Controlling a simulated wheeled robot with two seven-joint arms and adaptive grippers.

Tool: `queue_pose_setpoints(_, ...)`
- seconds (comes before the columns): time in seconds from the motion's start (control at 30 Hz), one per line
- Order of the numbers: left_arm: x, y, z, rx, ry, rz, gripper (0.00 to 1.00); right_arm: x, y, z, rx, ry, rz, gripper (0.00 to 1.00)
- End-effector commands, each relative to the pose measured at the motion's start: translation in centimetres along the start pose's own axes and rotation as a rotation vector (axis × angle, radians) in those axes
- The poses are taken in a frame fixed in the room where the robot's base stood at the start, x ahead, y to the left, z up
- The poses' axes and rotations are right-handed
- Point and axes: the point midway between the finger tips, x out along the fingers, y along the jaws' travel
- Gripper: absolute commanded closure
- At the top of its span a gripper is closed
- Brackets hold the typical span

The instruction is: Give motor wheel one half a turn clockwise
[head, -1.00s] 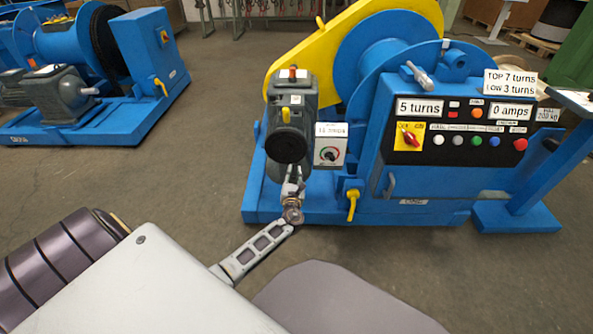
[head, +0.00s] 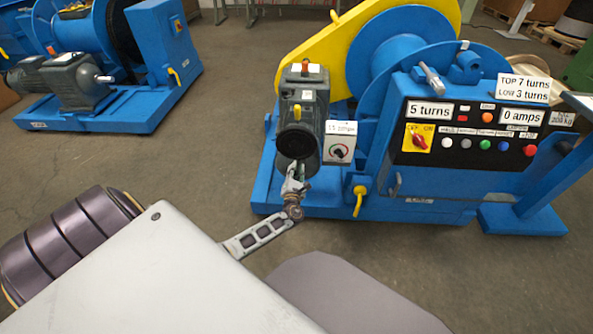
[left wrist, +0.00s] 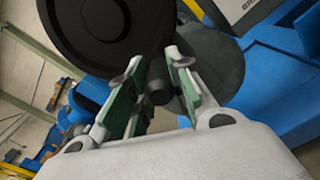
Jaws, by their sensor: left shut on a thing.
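Motor wheel one is the black round disc (head: 297,142) on the front end of the grey motor (head: 303,100) of the near blue winch. It fills the upper left of the left wrist view (left wrist: 85,30). My left gripper (head: 294,181) is just below the disc in the head view. In the left wrist view its two green-padded fingers (left wrist: 155,82) stand on either side of a short dark grey stub at the disc's lower edge, and it is shut on that stub, the wheel's handle. The fingers partly hide the contact. My right gripper is not in view.
The winch's control panel (head: 473,135) reads 5 turns and 0 amps. A dial box (head: 340,149) and a yellow lever (head: 360,198) are close right of my gripper. A second blue winch (head: 110,75) stands back left. Grey floor (head: 215,165) lies open between the winches.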

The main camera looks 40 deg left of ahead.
Motion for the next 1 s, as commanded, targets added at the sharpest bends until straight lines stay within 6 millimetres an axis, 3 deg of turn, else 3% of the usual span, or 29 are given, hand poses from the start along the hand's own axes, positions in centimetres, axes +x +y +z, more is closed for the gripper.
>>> queue_pose_setpoints(0.2, -0.1, 0.0, -0.3, 0.001, 0.004, 0.000, 1.00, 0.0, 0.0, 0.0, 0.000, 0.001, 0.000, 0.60)
queue_pose_setpoints(0.23, -0.1, 0.0, -0.3, 0.001, 0.004, 0.000, 0.77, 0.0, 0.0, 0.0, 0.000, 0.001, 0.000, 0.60)
queue_pose_setpoints(0.43, -0.1, 0.0, -0.3, 0.000, 0.005, 0.000, 0.56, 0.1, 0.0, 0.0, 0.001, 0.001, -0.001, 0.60)
queue_pose_setpoints(0.67, -0.6, -0.1, -0.2, 0.001, 0.003, -0.002, 0.56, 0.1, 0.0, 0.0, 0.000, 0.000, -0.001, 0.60)
queue_pose_setpoints(1.0, -3.4, -0.1, -0.1, -0.001, 0.001, -0.002, 0.56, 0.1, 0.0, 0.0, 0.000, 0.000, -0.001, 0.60)
